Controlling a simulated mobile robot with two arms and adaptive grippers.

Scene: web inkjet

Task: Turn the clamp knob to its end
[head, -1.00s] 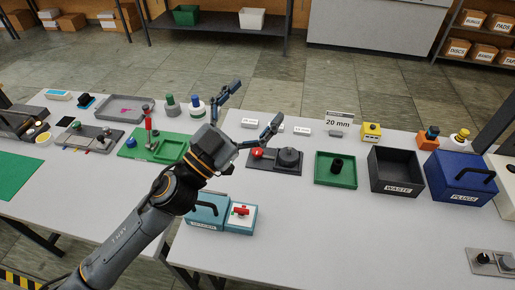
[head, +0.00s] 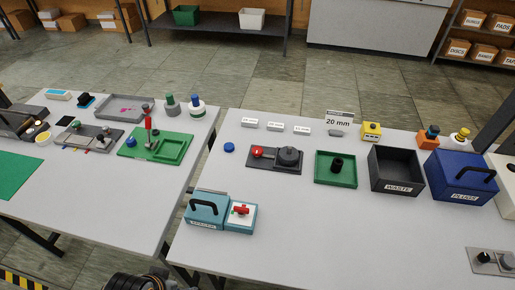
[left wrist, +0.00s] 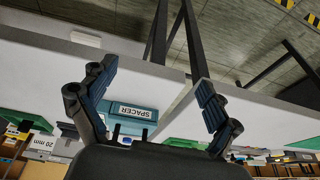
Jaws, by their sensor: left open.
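A dark grey fixture plate (head: 262,163) on the right-hand table carries a red knob (head: 257,152) at its left and a black round part (head: 289,156) at its right. Another red knob (head: 241,210) sits on the white top beside the teal SPACER box (head: 205,224). I cannot tell for sure which knob is the clamp knob. My left gripper (left wrist: 155,76) is open and empty in the left wrist view, tilted near the table's front edge, with the SPACER box (left wrist: 133,112) showing between its fingers. In the head view only my arm shows at the bottom. My right gripper is not in view.
A blue cap (head: 229,147) lies left of the dark plate. A green tray (head: 322,176), a WASTE bin (head: 397,188) and a blue PLUGS box (head: 461,193) stand to the right. A gap separates the two tables. The front middle of the right-hand table is clear.

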